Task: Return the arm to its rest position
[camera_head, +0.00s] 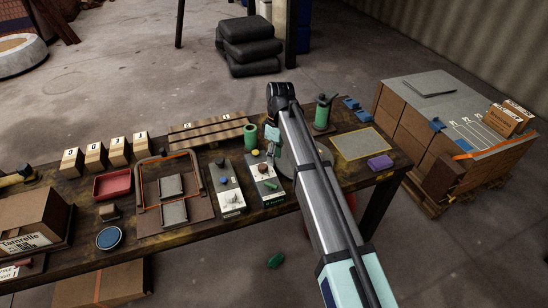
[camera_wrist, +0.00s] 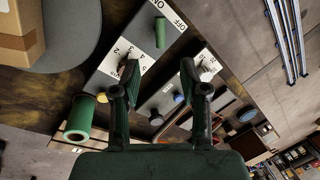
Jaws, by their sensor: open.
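My gripper (camera_wrist: 160,78) is open in the wrist view. Its two dark fingers stand apart with nothing between them, above the light control panels (camera_wrist: 140,60) with dials and an ON/OFF label. In the head view my arm (camera_head: 315,165) reaches from the lower right up over the workbench to a dark joint. The arm is raised and bent, not folded in.
A large crate (camera_head: 430,110) stands at the right. A green object (camera_head: 275,260) lies on the floor.

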